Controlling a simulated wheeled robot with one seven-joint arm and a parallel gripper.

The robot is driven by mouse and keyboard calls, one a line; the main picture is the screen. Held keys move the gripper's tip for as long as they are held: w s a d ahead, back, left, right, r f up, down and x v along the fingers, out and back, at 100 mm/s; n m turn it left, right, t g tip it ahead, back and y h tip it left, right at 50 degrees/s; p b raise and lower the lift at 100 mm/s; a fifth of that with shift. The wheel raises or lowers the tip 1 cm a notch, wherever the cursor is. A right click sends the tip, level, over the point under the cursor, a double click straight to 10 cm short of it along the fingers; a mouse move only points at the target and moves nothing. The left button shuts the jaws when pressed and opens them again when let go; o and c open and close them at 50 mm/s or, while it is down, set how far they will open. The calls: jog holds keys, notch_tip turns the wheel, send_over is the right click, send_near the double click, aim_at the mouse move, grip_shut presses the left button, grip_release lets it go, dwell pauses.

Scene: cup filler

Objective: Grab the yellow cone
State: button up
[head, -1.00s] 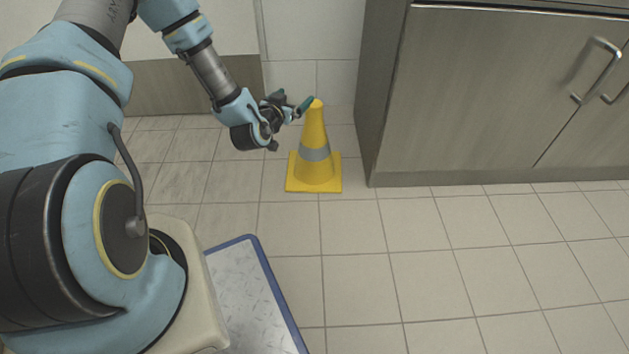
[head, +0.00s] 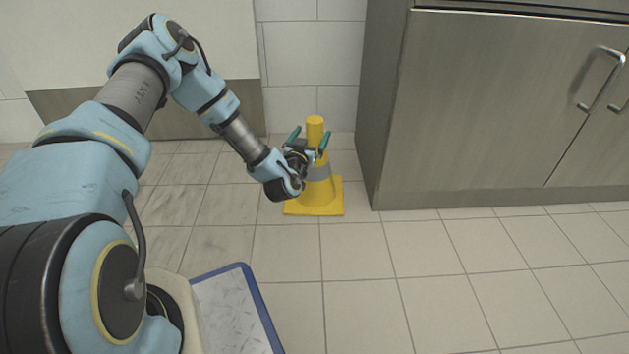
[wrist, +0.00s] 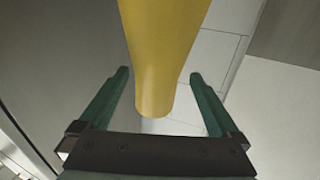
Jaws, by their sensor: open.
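The yellow cone (head: 322,192) with a grey band stands upright on its square base on the tiled floor, left of the cabinet. My gripper (head: 309,136) is open at the cone's upper part, and its wrist hides some of the cone's left side in the head view. In the wrist view the cone (wrist: 165,60) runs down from the top edge, its narrow end between the two green fingers of my gripper (wrist: 160,75). Gaps show on both sides of the narrow end, and the fingers look clear of it.
A grey cabinet (head: 480,110) with metal handles stands close to the right of the cone. A tiled wall (head: 315,55) is behind the cone. The tiled floor (head: 450,290) in front and to the right is clear.

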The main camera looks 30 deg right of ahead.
jog(key=b+x, duration=0.3)
jog(key=x, duration=0.1)
jog(key=shift+d, duration=0.2)
jog(key=shift+w+d+r, duration=0.15)
jog(key=shift+w+d, duration=0.05)
grip_shut()
dwell(0.5)
